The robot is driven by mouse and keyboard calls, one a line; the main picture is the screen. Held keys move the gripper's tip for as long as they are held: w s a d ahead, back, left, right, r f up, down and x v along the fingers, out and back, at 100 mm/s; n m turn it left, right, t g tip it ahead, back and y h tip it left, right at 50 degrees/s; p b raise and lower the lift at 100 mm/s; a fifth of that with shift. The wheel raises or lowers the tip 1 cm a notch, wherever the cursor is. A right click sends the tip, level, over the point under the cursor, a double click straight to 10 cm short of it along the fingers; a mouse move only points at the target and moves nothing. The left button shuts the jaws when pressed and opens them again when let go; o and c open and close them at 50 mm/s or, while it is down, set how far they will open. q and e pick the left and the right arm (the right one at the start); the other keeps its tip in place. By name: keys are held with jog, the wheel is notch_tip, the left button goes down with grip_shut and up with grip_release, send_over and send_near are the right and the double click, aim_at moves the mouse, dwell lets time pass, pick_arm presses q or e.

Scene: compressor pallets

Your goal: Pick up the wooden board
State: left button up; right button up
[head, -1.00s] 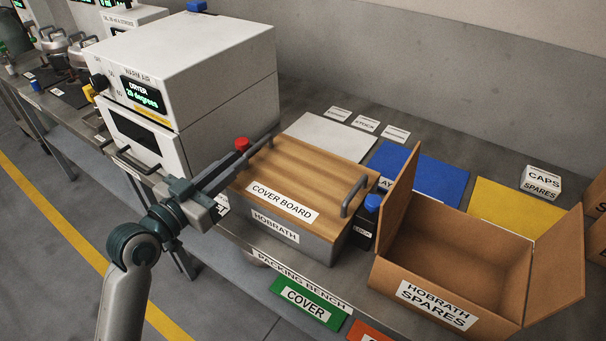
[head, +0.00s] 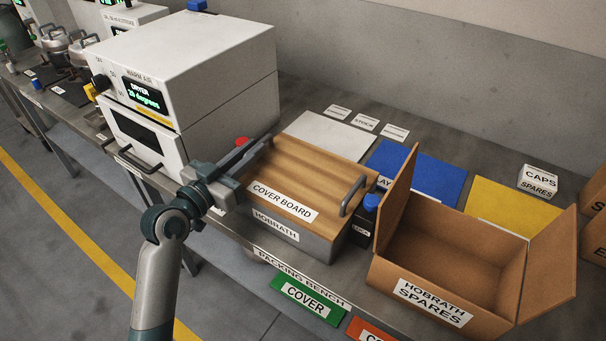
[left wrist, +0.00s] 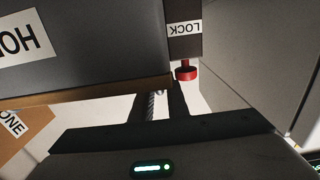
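The wooden board (head: 305,172), labelled COVER BOARD, lies flat on a grey HOBRATH box (head: 310,240) on the packing bench. Its right handle (head: 352,195) stands clear; its left handle is largely hidden behind my gripper. My left gripper (head: 256,148) is at the board's left end, by that handle. In the left wrist view, the fingers (left wrist: 159,100) stand apart beside the board's brown edge (left wrist: 90,98), with light surface showing between them. I cannot tell whether they touch the handle. My right gripper is not in view.
A red knob (head: 242,143) stands close behind my left gripper, by the white dryer (head: 190,80). A white sheet (head: 328,135) and a blue mat (head: 425,170) lie behind.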

pick_arm(q)
jog(key=shift+w+d, duration=0.25)
jog(key=shift+w, duration=0.1)
jog(key=shift+c, duration=0.3)
grip_shut()
jog(key=shift+r, duration=0.1)
jog(key=shift+r, duration=4.95)
